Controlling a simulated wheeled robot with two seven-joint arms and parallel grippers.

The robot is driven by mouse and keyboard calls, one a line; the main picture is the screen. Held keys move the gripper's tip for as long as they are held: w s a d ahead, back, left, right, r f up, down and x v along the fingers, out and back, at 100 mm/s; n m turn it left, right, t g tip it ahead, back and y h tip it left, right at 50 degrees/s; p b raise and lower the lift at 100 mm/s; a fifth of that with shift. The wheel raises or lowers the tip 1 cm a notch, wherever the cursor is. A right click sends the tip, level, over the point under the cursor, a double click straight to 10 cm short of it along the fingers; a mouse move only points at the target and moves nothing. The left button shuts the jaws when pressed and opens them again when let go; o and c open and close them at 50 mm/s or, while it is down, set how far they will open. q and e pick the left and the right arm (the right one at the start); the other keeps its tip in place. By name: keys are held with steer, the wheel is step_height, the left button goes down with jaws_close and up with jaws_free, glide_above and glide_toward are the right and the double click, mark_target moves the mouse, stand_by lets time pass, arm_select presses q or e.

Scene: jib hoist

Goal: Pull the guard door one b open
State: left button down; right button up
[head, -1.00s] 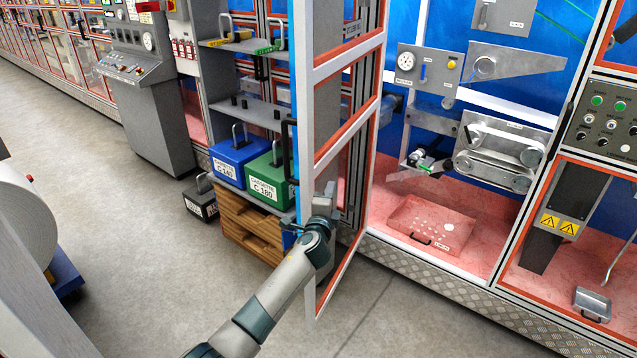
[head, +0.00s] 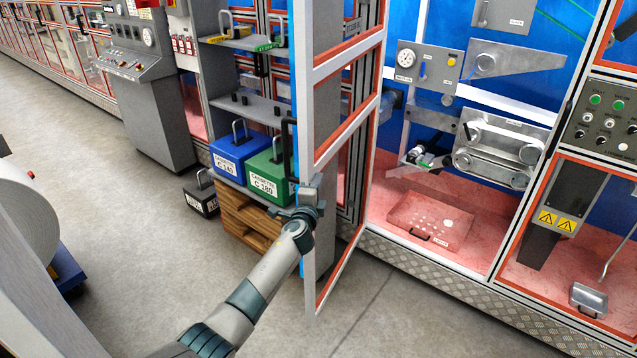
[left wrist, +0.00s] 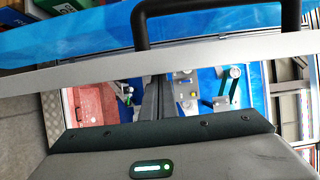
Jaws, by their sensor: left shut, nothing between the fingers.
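The guard door (head: 304,90) is a tall white frame with orange edging. It stands swung out from the machine front, with the bay behind it exposed. Its black bar handle (head: 287,150) is on its left side, and it also shows at the top of the left wrist view (left wrist: 141,28). My left gripper (head: 312,192) is shut and empty, by the door's free edge and below the handle. It is not around the handle; I cannot tell whether it touches the frame. My right gripper is in neither view.
Blue (head: 232,152) and green (head: 268,178) cassettes sit on a shelf left of the door, above a wooden pallet stack (head: 245,220). A grey console (head: 150,110) stands further left. A white roll (head: 25,225) is at the left edge. The floor (head: 130,240) between is clear.

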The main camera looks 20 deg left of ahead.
mark_target(285, 146)
arm_select(q)
steer(key=w+a+b, duration=0.1)
steer(key=a+b, duration=0.1)
steer(key=a, duration=0.7)
steer(key=w+a+b, duration=0.1)
steer(key=w+a, duration=0.1)
steer(key=a, duration=0.7)
steer(key=shift+w+a+b, duration=0.15)
steer(key=shift+w+b, duration=0.1)
steer(key=shift+b, duration=0.15)
steer(key=shift+r, duration=0.15)
steer(key=d+r+p, duration=0.2)
steer(key=p, duration=0.1)
steer(key=d+r+p, duration=0.2)
steer(key=r+p, duration=0.1)
steer(key=d+r+p, duration=0.3)
steer(key=shift+s+d+r, duration=0.1)
steer(key=shift+s+r, duration=0.15)
steer(key=shift+s, duration=0.05)
steer(key=shift+s+d+r, duration=0.1)
steer(key=shift+d+r, duration=0.3)
steer(key=shift+d, duration=0.35)
steer(key=shift+s+d+r, duration=0.1)
steer(key=shift+d+r, duration=0.25)
steer(key=shift+d, duration=0.45)
steer(key=shift+d+r, duration=0.4)
steer(key=shift+d, duration=0.35)
